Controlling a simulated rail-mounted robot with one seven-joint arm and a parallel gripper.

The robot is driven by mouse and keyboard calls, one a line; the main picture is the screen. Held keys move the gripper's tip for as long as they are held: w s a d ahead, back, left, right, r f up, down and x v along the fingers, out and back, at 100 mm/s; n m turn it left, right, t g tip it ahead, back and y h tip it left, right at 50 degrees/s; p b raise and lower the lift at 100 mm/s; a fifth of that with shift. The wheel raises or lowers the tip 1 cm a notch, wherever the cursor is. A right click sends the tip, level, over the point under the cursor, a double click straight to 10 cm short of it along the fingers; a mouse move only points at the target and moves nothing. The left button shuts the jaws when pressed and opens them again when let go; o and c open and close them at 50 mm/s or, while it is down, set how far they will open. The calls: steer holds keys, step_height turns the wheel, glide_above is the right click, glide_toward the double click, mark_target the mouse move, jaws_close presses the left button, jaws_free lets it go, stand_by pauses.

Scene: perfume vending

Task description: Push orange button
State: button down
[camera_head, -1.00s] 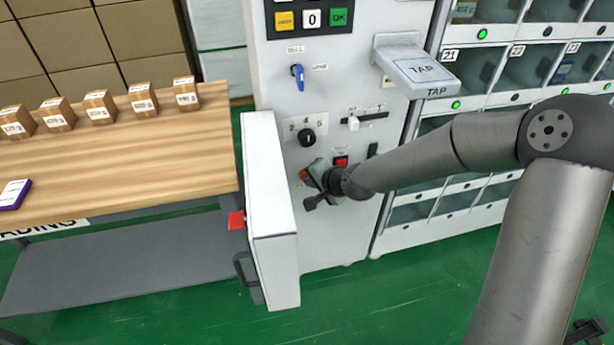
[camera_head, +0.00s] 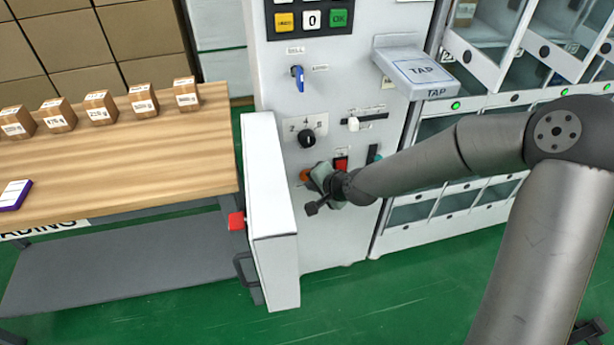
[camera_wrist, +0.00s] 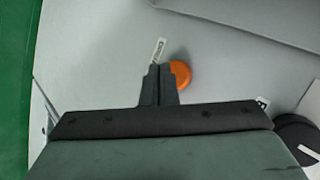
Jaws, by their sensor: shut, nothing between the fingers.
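The orange button (camera_head: 306,175) is on the white machine's front panel, partly hidden by my gripper in the head view. In the wrist view the orange button (camera_wrist: 182,73) is round and lies just right of my fingertips. My gripper (camera_wrist: 158,72) is shut and empty, its narrow fingers together close to the panel. In the head view my gripper (camera_head: 316,178) is at the button's lower right. I cannot tell whether the fingers touch the button.
An opened white door panel (camera_head: 270,200) stands to the left. The TAP box (camera_head: 420,74) juts out above right.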

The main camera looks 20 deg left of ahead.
steer(key=shift+s, duration=0.15)
steer(key=shift+s+d+p, duration=0.15)
steer(key=shift+s+d, duration=0.3)
steer(key=shift+s, duration=0.25)
steer(key=shift+s+d+p, duration=0.15)
steer(key=shift+s+d, duration=0.25)
steer(key=shift+s, duration=0.25)
steer(key=shift+s+d+p, duration=0.15)
steer(key=shift+s+d, duration=0.3)
steer(key=shift+s, duration=0.25)
